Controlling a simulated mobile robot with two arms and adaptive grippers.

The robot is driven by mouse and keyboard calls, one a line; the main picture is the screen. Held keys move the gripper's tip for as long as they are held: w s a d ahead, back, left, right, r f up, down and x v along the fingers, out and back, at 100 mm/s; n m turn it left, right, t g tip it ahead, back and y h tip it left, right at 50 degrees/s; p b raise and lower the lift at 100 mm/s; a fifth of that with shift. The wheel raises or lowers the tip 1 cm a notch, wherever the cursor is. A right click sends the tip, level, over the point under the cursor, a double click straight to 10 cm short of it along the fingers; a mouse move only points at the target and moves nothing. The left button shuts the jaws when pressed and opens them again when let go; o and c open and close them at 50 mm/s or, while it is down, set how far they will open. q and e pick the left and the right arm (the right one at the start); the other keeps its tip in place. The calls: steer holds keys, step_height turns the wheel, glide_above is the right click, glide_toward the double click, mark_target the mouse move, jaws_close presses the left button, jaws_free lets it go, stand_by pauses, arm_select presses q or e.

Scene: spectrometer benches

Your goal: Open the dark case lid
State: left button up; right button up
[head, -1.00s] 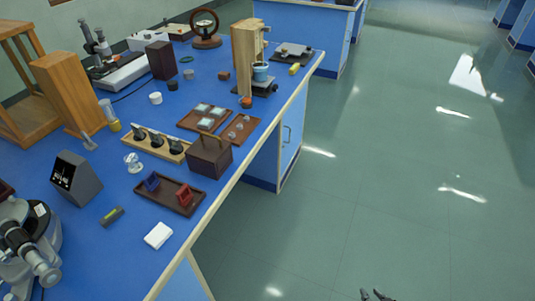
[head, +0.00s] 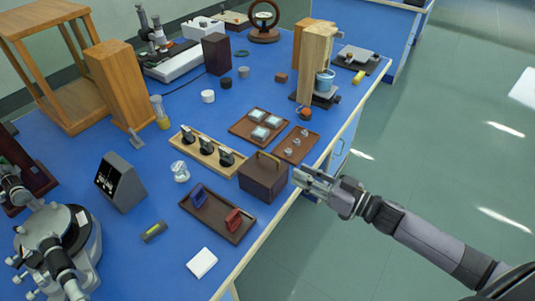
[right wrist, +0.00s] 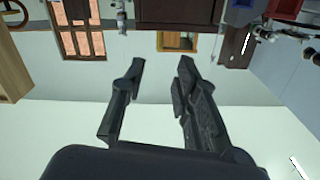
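The dark brown case (head: 263,182) stands shut near the bench's front edge, with a brass-coloured handle (head: 268,158) at its top. My right gripper (head: 301,179) is just to the right of the case in the head view, over the bench edge, fingers pointing at it. A small gap seems to separate them; contact is hard to tell. In the right wrist view the two fingers (right wrist: 162,70) are apart with nothing between them. My left gripper is not in view.
A tray with blue and red holders (head: 216,222) lies in front of the case. A wooden rack (head: 180,145) of dark pieces stands to its left. Behind are trays with pale squares (head: 239,125) and small clear pieces (head: 287,152). The floor at right is clear.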

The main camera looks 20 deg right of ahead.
mark_target(271, 157)
steer(key=x, duration=0.3)
steer(key=p+x, duration=0.1)
steer(key=x, duration=0.2)
steer(key=shift+w+a+r, duration=0.15)
steer(key=shift+w+r, duration=0.05)
steer(key=shift+w, duration=0.15)
steer(key=x, duration=0.4)
steer(key=shift+f, duration=0.15)
steer(key=shift+w+a+p, duration=0.3)
steer(key=shift+w+a, duration=0.2)
steer(key=shift+w, duration=0.05)
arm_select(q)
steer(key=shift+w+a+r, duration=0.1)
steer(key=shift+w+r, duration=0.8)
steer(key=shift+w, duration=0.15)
arm_select(e)
steer(key=shift+c, duration=0.2)
jaws_close()
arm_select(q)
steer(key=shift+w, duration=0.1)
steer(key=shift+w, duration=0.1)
